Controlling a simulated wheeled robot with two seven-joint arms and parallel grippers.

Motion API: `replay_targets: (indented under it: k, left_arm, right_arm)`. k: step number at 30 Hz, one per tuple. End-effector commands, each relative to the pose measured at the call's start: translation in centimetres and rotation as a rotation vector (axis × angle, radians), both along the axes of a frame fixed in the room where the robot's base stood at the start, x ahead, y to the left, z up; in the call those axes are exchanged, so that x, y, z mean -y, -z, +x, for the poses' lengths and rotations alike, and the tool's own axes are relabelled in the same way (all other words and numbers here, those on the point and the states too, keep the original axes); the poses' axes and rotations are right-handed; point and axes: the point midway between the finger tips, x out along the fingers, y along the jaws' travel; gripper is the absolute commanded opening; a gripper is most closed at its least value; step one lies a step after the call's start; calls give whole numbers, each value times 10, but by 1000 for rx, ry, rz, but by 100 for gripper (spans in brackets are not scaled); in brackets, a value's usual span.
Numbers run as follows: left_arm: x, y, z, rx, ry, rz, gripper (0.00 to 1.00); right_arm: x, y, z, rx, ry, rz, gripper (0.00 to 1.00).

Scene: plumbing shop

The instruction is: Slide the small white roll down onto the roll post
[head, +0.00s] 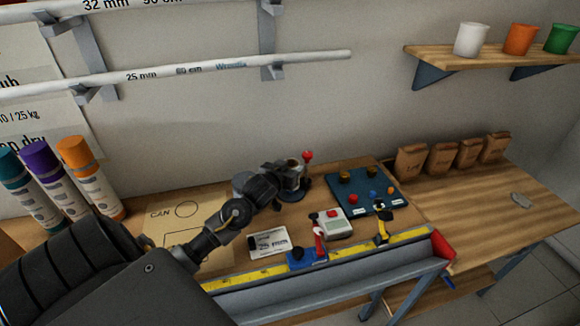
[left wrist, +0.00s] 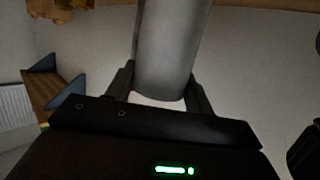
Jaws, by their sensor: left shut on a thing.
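My left gripper (head: 291,174) is at the far side of the workbench, its arm coming in from the left. It is shut on the small white roll (left wrist: 172,50), which shows as a pale grey cylinder between the two fingers in the left wrist view. In the head view the roll is small and mostly hidden by the gripper. A red ball (head: 307,155) on a thin upright stem, seemingly the roll post, shows just right of the gripper. A dark round base (head: 302,192) is partly hidden below the gripper. I cannot tell whether the roll touches the post. My right gripper is out of view.
Several coloured canisters (head: 88,175) stand left. Brown bags (head: 411,162) stand at the back right.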

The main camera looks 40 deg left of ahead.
Motion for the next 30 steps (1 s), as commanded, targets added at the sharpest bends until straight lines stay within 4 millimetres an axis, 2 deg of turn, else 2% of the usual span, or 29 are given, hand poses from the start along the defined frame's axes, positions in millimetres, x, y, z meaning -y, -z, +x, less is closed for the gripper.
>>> replay_targets:
  k: [3,4,9,10,20,23,30]
  left_arm:
    - [0,4,0,0,0,-1,26]
    - [0,4,0,1,0,-1,54]
    - [0,4,0,0,0,-1,76]
    - [0,4,0,0,0,-1,78]
    - [1,4,-4,-1,0,0,78]
    - [4,1,-16,-2,0,0,78]
    - [16,-13,-60,0,1,0,78]
  right_arm:
    - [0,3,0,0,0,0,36]
    - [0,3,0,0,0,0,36]
    - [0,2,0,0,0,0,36]
    - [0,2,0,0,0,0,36]
    - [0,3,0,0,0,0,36]
    - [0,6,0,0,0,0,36]
    - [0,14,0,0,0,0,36]
